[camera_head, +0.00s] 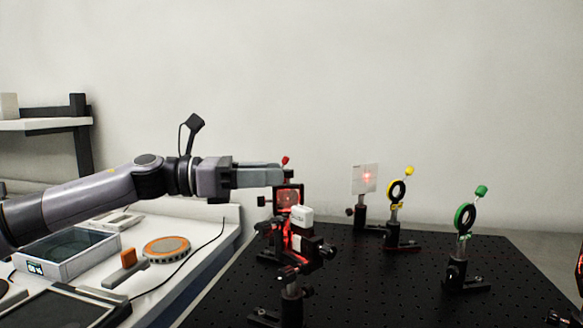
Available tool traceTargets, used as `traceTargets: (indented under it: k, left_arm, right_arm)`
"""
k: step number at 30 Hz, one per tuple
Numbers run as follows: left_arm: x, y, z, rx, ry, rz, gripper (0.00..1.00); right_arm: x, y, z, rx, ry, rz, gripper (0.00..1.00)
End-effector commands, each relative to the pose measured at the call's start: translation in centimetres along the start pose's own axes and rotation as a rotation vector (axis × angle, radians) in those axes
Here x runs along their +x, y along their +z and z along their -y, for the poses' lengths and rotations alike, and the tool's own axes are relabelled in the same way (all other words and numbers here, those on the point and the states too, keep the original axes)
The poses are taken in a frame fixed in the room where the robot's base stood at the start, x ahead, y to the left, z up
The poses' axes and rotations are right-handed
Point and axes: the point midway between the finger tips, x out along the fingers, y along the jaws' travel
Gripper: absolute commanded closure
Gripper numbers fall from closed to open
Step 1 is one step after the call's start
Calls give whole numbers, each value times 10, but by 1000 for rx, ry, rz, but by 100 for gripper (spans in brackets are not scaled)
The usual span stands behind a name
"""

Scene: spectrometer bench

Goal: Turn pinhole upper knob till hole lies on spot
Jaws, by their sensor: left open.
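The likely pinhole mount is a black square frame with a reddish face (289,197) on a post, left of centre on the black breadboard. A small red knob (285,160) stands at its top. A dark side knob shows at its left. My left gripper (282,178) reaches in from the left, level, with its fingertips at the mount's upper edge, just below the red knob. It is open; the gap between the fingers is hard to see from here, and I cannot tell whether it touches the mount. The hole and spot are too small to make out. My right gripper is out of view.
A white-topped mount with red light (301,216) stands in front of the pinhole mount. Behind are a white screen with a red spot (366,177), a yellow-knobbed ring (397,191) and a green-knobbed ring (465,217). The breadboard (400,290) is bare at front centre. Bench instruments lie left.

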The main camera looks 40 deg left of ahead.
Motion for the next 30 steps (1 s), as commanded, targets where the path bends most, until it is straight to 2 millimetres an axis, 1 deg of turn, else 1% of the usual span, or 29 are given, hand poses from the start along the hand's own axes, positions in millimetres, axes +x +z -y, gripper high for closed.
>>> traceTargets:
  k: [1, 3, 9, 13, 19, 20, 21, 23, 24, 30]
  left_arm:
    - [9, 4, 1, -3, -4, 0, 60]
    - [18, 4, 1, -2, -4, 1, 60]
    - [36, 2, 0, -1, 0, 1, 60]
    - [39, 1, 0, -1, 1, 2, 60]
    - [39, 0, 0, 0, 2, 2, 60]
    - [39, 0, 0, 0, 2, 2, 63]
    - [39, 0, 0, 0, 2, 2, 76]
    - [39, 0, 0, 0, 2, 2, 95]
    - [39, 0, 0, 0, 2, 2, 100]
    - [39, 0, 0, 0, 6, 2, 100]
  right_arm:
    - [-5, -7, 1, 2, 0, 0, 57]
    - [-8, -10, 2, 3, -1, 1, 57]
    - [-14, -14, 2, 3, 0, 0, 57]
    - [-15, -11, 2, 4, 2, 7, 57]
    - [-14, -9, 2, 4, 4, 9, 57]
    - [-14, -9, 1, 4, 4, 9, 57]
    - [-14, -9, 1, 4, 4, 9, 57]
    - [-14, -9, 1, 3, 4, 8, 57]
    - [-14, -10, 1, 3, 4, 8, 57]
    - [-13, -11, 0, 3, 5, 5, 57]
